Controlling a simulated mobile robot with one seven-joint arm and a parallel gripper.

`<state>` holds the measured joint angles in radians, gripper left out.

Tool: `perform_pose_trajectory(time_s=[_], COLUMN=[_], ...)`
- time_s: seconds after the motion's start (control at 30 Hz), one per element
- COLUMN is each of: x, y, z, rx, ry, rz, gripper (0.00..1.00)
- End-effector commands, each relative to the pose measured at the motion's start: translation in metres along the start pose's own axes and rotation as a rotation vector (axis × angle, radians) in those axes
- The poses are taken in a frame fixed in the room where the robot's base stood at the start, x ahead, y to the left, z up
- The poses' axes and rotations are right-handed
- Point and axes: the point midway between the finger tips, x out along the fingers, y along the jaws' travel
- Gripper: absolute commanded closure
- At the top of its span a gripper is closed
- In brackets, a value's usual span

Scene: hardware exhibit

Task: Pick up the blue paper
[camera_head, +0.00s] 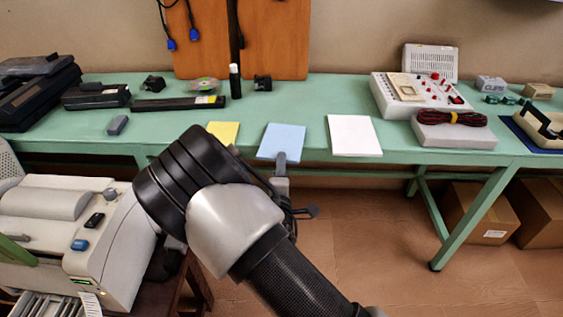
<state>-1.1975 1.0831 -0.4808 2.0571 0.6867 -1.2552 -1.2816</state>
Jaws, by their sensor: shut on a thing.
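The blue paper (283,139) lies near the front edge of the green table (340,95), between a yellow paper (224,131) and a white paper (352,135). My arm rises from the bottom of the view and partly covers the yellow paper. My gripper (281,160) is at the front edge of the blue paper, at the table's edge. It is shut on the blue paper's near edge. The fingertips are small here, and the exact grip is hard to make out. The paper appears almost flat; I cannot tell whether it is lifted.
A white electronics box (420,93) and a grey block with coiled red cable (452,131) stand to the right. A black bottle (235,82) and a long black case (179,102) stand behind. A printer (75,225) is at the lower left.

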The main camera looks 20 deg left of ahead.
Motion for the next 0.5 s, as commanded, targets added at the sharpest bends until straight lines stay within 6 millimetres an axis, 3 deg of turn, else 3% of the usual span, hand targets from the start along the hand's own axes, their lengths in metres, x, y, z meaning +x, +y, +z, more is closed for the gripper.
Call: perform_pose_trajectory(time_s=[0.03, 0.1, 0.37, 0.5], x=[0.000, 0.000, 0.000, -0.009], y=[0.014, 0.021, 0.020, 0.025], z=[0.000, 0.000, 0.000, -0.001], rx=[0.001, 0.001, 0.000, 0.001], ry=[0.000, 0.000, 0.000, 0.002], rz=[0.004, 0.003, 0.003, 0.002], gripper=[1.00, 1.00, 1.00, 1.00])
